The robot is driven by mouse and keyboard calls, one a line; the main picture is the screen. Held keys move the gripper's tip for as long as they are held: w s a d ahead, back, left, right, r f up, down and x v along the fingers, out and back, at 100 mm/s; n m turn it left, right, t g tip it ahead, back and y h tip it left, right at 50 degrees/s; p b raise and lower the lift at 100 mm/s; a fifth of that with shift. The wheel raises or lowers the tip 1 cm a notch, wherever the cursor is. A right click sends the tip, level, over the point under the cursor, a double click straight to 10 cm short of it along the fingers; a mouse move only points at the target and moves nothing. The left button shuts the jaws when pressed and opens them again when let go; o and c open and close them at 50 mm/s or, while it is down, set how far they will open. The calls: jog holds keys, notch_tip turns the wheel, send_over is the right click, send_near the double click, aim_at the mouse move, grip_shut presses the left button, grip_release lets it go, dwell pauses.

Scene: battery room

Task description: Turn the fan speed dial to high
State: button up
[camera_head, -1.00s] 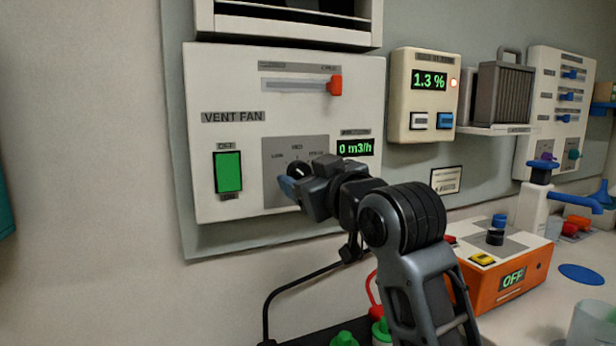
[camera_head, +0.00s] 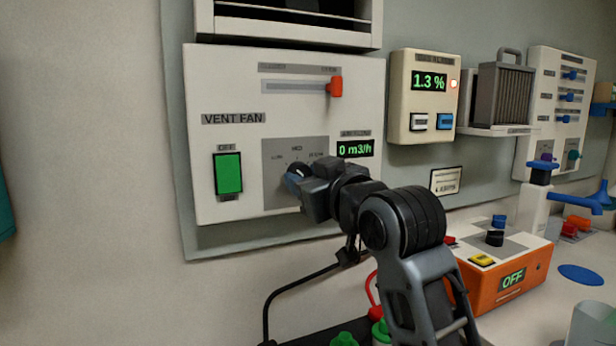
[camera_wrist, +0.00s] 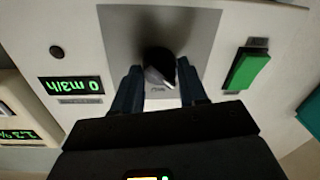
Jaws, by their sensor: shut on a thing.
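The black fan speed dial (camera_wrist: 158,58) sits on a grey plate (camera_wrist: 205,30) of the vent fan panel, with my gripper (camera_wrist: 160,80) around it. The wrist view is upside down; the blue fingers are closed on the dial's two sides. In the head view my gripper (camera_head: 294,182) hides most of the dial and part of the scale. Small labels (camera_head: 297,149) stand above the dial on the plate, with low at left and medium in the middle. I cannot tell exactly where the dial points. The airflow display (camera_head: 355,148) reads 0 m3/h.
A green switch (camera_head: 228,173) marked OFF is left of the dial. A red slider (camera_head: 335,87) is above. A meter (camera_head: 423,95) showing 1.3 % hangs at right. An orange box (camera_head: 513,280) reading OFF stands on the bench below right.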

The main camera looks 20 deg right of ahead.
jog(key=m+p, duration=0.2)
jog(key=m, duration=0.2)
jog(key=shift+m+p, duration=0.3)
jog(key=shift+m, duration=0.1)
jog(key=shift+a+f+m+t+h+p, duration=0.2)
jog(key=shift+m+p, duration=0.35)
jog(key=shift+m, duration=2)
jog(key=shift+d+r+m+t+h+p, duration=0.15)
jog(key=shift+m+h+p, duration=0.35)
jog(key=shift+m, duration=2.1)
jog(key=shift+a+f+m+t+h+p, duration=0.1)
jog(key=shift+m+p, duration=0.55)
jog(key=shift+m, duration=1.9)
jog(key=o, duration=1.1)
jog(key=shift+c, duration=0.2)
